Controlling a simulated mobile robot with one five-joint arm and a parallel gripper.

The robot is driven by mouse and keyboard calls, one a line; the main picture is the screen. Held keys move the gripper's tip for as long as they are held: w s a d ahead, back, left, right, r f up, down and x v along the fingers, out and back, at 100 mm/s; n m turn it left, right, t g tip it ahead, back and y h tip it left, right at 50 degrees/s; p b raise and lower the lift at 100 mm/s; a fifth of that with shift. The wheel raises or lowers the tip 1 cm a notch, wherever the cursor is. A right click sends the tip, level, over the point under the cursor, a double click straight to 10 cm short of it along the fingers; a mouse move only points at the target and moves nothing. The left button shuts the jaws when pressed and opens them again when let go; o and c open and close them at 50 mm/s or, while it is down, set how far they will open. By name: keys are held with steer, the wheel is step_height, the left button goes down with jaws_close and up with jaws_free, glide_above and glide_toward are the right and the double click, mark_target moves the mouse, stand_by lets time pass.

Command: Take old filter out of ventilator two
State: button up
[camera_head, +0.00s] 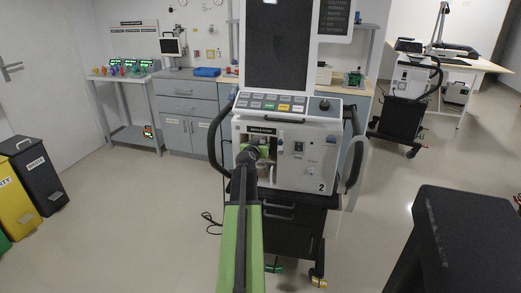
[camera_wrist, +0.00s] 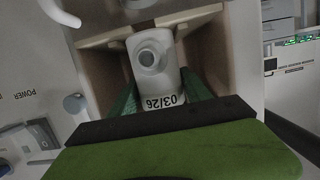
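Ventilator two (camera_head: 310,165) stands in the middle of the head view, marked with a "2". Its filter compartment (camera_head: 270,173) is open at the front left. The old filter (camera_wrist: 150,62), white with a round port and the label "03/26" upside down in the picture, sits in the compartment in the wrist view. My gripper (camera_wrist: 158,88) reaches into the compartment with one green finger on each side of the filter. The fingers are close to its sides, but I cannot tell if they press on it. In the head view, my gripper (camera_head: 256,154) partly hides the compartment.
The compartment's beige walls (camera_wrist: 218,50) are close around the fingers. A white tube end (camera_wrist: 62,14) is at the upper left. Yellow (camera_head: 18,208) and black (camera_head: 40,175) bins stand at the left. Another ventilator (camera_head: 412,80) stands at the back right.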

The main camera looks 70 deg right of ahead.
steer(key=c, duration=0.9)
steer(key=shift+o, duration=0.2)
steer(key=shift+r+p, duration=0.25)
steer(key=shift+p, duration=0.05)
steer(key=shift+w+d+r, duration=0.1)
steer(key=shift+r, duration=0.05)
steer(key=shift+d, duration=0.1)
steer(key=shift+a+p, duration=0.3)
steer(key=shift+a, duration=0.1)
steer(key=v, duration=0.3)
steer(key=shift+a, duration=0.2)
steer(key=s+a, duration=0.1)
steer(key=a, duration=0.8)
steer(key=shift+s+a+f, duration=0.15)
steer(key=shift+s+f, duration=0.1)
